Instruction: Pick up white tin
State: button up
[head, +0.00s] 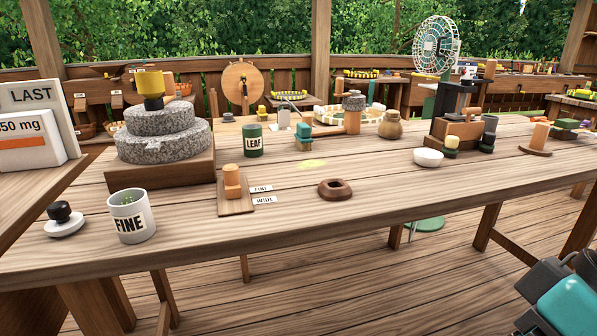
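A white tin (131,216) labelled FINE stands upright near the front left edge of the wooden table (330,215). It is open at the top, and something green shows inside. A white disc with a black knob (64,222) lies just left of it, apart from it; it looks like a lid. A teal and dark grey part of my arm shows at the lower right corner, far from the tin. No gripper fingers show.
A stone mill (163,140) stands behind the tin. A white box (28,138) stands at left. The front table strip is clear.

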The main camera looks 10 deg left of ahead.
aim_at(129, 209)
jog(key=u, duration=0.05)
jog(key=k, duration=0.5)
jog(key=u, duration=0.75)
jog(key=i, duration=0.9)
jog(key=u, duration=1.2)
